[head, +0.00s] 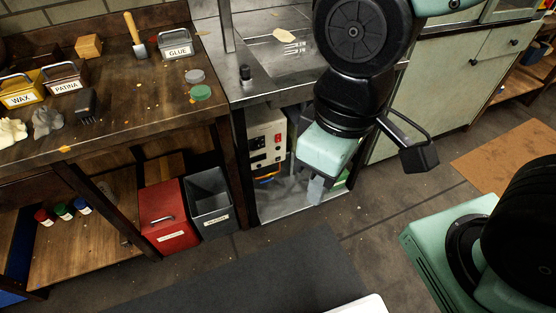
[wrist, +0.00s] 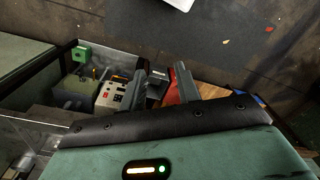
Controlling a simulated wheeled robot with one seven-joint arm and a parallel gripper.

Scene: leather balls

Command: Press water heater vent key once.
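The water heater is likely the cream box (head: 265,138) with red switches and a black socket, under the sink counter. It also shows at the left in the wrist view (wrist: 114,94). Its keys are too small to read, so I cannot tell which one is the vent key. My gripper (head: 316,189) hangs in front of the cabinet opening, to the right of the box and apart from it. In the wrist view, my gripper's two grey fingers (wrist: 161,80) stand apart with nothing held between them. My wrist hides part of the cabinet's right side.
The metal sink counter (head: 262,92) overhangs the box. A grey bin (head: 210,203) and a red box (head: 167,215) stand left of the opening, under the wooden workbench (head: 120,110). A dark mat (head: 250,275) lies on the floor.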

